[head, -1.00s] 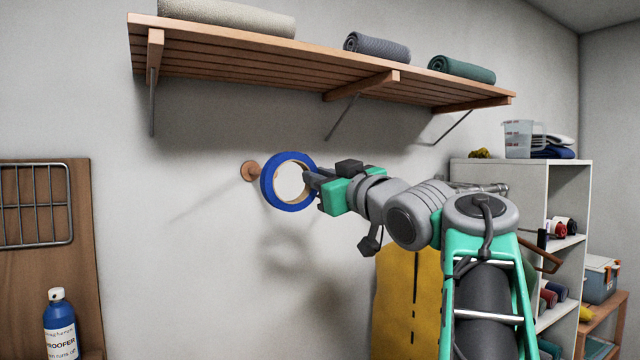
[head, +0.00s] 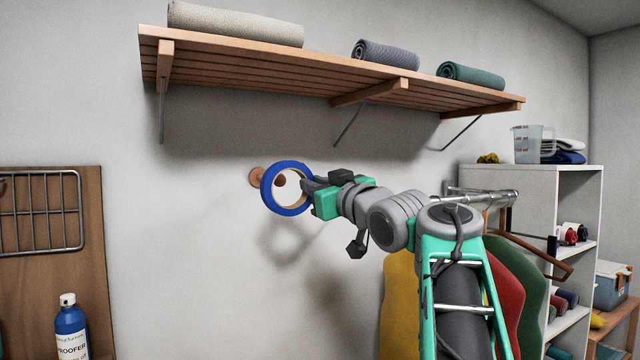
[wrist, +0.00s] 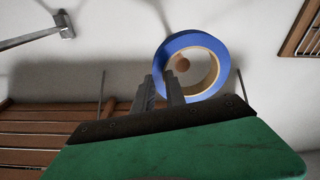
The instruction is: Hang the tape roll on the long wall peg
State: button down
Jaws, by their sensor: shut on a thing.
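The blue tape roll (head: 268,196) has a tan inner core and hangs in the air in front of the wall. It also shows in the wrist view (wrist: 184,40). My gripper (head: 309,184) is shut on the roll's right rim in the head view; its fingers (wrist: 160,88) show at the rim in the wrist view. The wooden wall peg (head: 256,176) has its round base at the wall, left of the roll. A brown rounded end (head: 279,181) shows through the roll's hole, and in the wrist view too (wrist: 182,64). I cannot tell whether the peg passes through the hole.
A slatted wooden shelf (head: 330,84) with rolled mats runs above the roll and arm. A wooden board with a wire rack (head: 40,210) and a blue bottle (head: 70,335) are at left. A metal rail with hanging garments (head: 520,275) and a white shelf unit (head: 580,210) are at right.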

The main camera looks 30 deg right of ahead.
jog(key=w+f+p, duration=0.1)
jog(key=w+p, duration=0.2)
jog(key=w, duration=0.7)
jog(key=shift+w+f, duration=0.15)
dwell(0.6)
dwell(0.4)
jog(key=c, duration=1.3)
grip_release()
